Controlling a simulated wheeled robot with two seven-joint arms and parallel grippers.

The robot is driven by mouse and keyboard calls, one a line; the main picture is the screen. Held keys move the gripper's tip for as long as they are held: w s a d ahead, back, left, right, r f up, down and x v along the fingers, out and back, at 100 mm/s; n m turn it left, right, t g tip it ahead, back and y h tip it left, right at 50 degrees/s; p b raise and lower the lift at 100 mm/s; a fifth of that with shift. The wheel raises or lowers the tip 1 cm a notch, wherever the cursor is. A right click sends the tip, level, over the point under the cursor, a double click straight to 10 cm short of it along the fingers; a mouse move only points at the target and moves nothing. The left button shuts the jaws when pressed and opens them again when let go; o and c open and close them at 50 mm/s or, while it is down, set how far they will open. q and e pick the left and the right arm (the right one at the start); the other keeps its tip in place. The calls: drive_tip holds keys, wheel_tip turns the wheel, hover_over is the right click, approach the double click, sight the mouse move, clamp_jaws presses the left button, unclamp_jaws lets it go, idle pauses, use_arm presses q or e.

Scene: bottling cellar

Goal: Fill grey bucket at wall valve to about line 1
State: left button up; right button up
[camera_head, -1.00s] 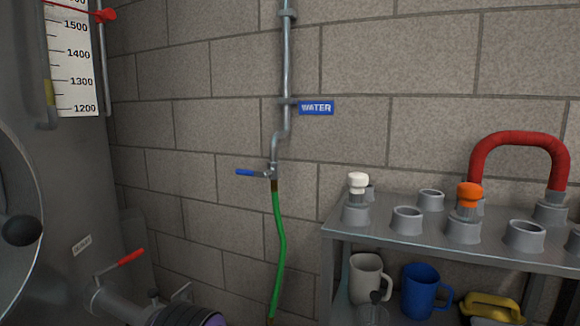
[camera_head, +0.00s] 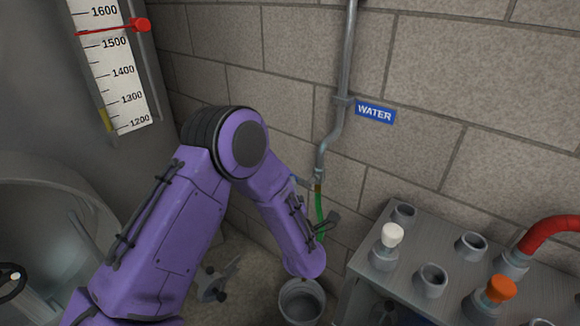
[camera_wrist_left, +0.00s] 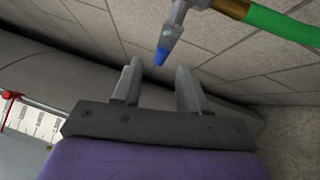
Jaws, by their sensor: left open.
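The grey bucket (camera_head: 302,290) stands low below the wall pipe, partly hidden by my left arm. I cannot make out its lines or contents. The wall valve (camera_head: 318,176) is at the foot of the grey pipe, with a green hose (camera_head: 319,202) hanging from it. My left gripper (camera_head: 328,224) is in front of the hose, seen small in the head view. In the left wrist view the gripper (camera_wrist_left: 158,72) is open and empty. The tip of the valve's blue lever (camera_wrist_left: 163,54) appears in the gap between its fingertips, with no visible contact. My right gripper is out of view.
A metal rack (camera_head: 365,262) with grey sockets stands at right, holding a white-capped piece (camera_head: 391,236) and an orange-capped piece (camera_head: 500,289). A blue WATER sign (camera_head: 375,111) is on the wall. A grey tank with a scale (camera_head: 118,72) stands at left.

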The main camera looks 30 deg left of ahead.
use_arm(q)
drive_tip(key=x, duration=0.6)
drive_tip(key=shift+w, duration=0.2)
clamp_jaws()
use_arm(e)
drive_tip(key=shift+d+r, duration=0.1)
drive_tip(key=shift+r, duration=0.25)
use_arm(q)
drive_tip(key=shift+a, duration=0.1)
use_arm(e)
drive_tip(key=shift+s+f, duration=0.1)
